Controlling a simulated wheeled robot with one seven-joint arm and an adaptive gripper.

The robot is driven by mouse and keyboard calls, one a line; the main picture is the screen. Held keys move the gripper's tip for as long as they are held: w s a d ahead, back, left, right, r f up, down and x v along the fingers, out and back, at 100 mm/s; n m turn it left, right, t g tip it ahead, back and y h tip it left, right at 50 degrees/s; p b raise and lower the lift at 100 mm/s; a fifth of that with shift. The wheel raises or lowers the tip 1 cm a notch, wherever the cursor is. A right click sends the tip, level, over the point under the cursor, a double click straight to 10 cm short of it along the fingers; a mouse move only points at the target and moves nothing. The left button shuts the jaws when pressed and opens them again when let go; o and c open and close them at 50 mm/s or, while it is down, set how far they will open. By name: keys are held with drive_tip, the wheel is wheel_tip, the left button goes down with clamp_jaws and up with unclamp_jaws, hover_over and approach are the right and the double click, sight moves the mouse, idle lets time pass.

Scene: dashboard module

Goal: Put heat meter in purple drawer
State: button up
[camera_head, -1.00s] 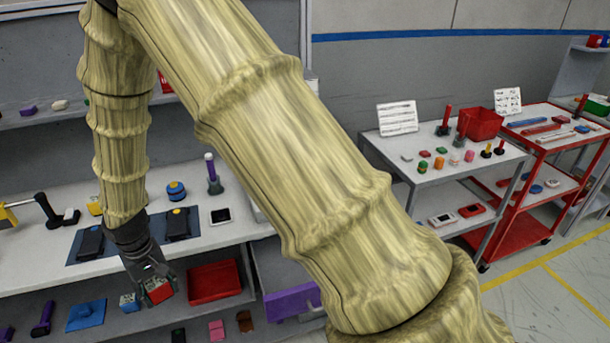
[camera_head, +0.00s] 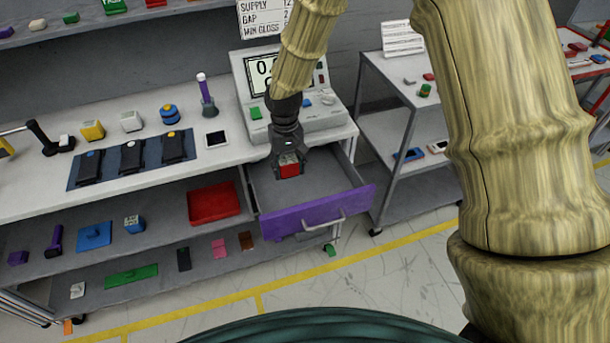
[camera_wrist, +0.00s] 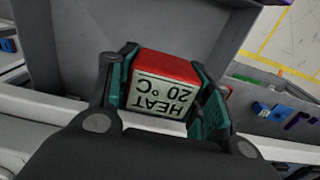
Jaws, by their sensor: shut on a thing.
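The heat meter (camera_head: 289,168) is a small red block with a pale label. In the wrist view the heat meter (camera_wrist: 163,88) shows "HEAT 20 °C" upside down. My gripper (camera_head: 290,165) is shut on it, with a finger on each side, also in the wrist view (camera_wrist: 165,95). The purple drawer (camera_head: 318,211) is pulled out under the worktop, with a purple front and grey inside. The gripper and heat meter are over the open drawer, near its back. I cannot tell how high they are above its floor. The visible drawer floor is empty.
A display device (camera_head: 306,115) stands on the worktop behind the drawer. A red tray (camera_head: 213,203) sits on the shelf left of the drawer. Dark packs lie on a blue mat (camera_head: 78,176). A grey cart (camera_head: 392,180) stands to the right.

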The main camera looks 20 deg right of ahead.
hover_over(305, 191)
drive_tip(key=shift+f+p, duration=1.3)
drive_tip(key=shift+f, duration=3.85)
drive_tip(key=shift+f, duration=0.15)
drive_tip(key=o, duration=1.1)
drive_tip(key=shift+c, duration=0.2)
drive_tip(key=shift+o, duration=0.2)
wheel_tip(305, 191, up, 12)
drive_tip(key=b, duration=0.3)
